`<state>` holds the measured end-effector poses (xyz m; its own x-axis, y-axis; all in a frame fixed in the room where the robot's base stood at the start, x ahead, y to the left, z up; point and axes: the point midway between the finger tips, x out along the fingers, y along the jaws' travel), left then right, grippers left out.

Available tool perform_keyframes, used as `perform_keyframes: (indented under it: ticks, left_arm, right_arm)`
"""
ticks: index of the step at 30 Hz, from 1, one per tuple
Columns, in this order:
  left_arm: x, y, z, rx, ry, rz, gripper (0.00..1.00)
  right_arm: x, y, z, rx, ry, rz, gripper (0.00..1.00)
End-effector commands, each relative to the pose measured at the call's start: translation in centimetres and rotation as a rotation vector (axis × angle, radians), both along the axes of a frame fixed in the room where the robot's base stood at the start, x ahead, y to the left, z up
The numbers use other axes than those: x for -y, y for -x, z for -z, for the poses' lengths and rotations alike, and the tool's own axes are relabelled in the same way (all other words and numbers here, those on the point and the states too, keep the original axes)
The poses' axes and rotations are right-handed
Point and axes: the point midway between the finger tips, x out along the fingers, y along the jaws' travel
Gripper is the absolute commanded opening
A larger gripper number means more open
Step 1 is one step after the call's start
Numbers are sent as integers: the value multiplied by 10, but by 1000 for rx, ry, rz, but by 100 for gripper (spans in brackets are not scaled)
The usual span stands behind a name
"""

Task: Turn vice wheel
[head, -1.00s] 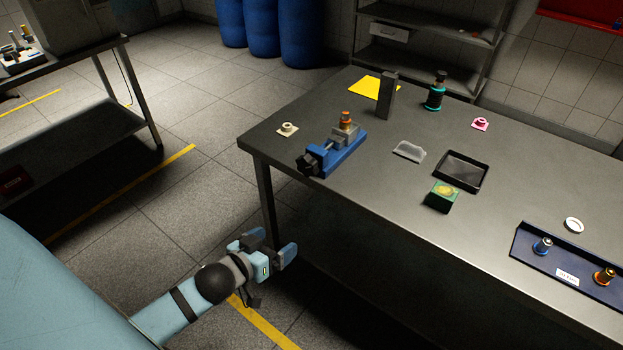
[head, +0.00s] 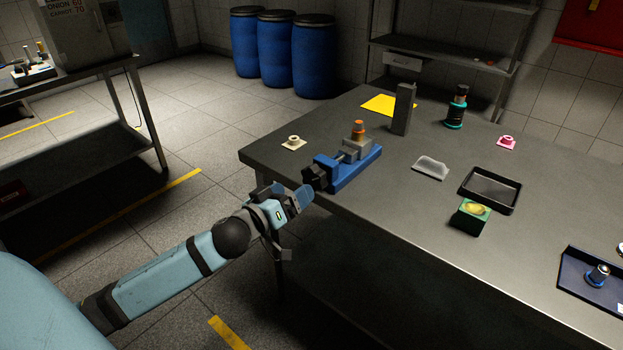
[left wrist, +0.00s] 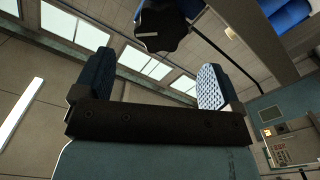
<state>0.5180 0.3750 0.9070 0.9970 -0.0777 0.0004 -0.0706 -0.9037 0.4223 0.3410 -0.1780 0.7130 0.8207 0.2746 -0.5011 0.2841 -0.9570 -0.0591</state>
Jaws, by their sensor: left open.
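The blue vice (head: 353,167) sits at the near left edge of the grey table, with an orange-topped metal piece (head: 358,131) in its jaws. Its black wheel (head: 316,177) faces the table's left front edge. My left gripper (head: 289,193) is just short of the wheel, below and left of it. In the left wrist view, its two blue padded fingers (left wrist: 152,82) are spread and empty. The black lobed wheel (left wrist: 161,30) appears ahead, between and beyond the fingertips, apart from them. My right gripper is not in view.
The table (head: 400,220) also holds a grey upright block (head: 403,109), a black tray (head: 490,191), a green box (head: 472,217) and a small beige piece (head: 293,142) near the vice. Blue barrels (head: 299,55) stand behind. The floor left of the table is open.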

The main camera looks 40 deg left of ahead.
Motion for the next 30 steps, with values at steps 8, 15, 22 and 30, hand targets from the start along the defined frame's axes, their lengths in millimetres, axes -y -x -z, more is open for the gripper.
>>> perform_keyframes:
  ticks: [8, 15, 22, 30]
  left_arm:
    - [3, -48, 0, 2, -3, 0, 90]
    - [6, -70, 0, 0, -1, 0, 90]
    - [6, -74, 0, -1, 0, 0, 90]
    - [6, -73, 1, -1, 0, 0, 60]
  right_arm:
    - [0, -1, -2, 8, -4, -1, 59]
    - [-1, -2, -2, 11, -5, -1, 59]
    - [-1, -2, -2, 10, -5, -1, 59]
    - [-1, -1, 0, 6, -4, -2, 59]
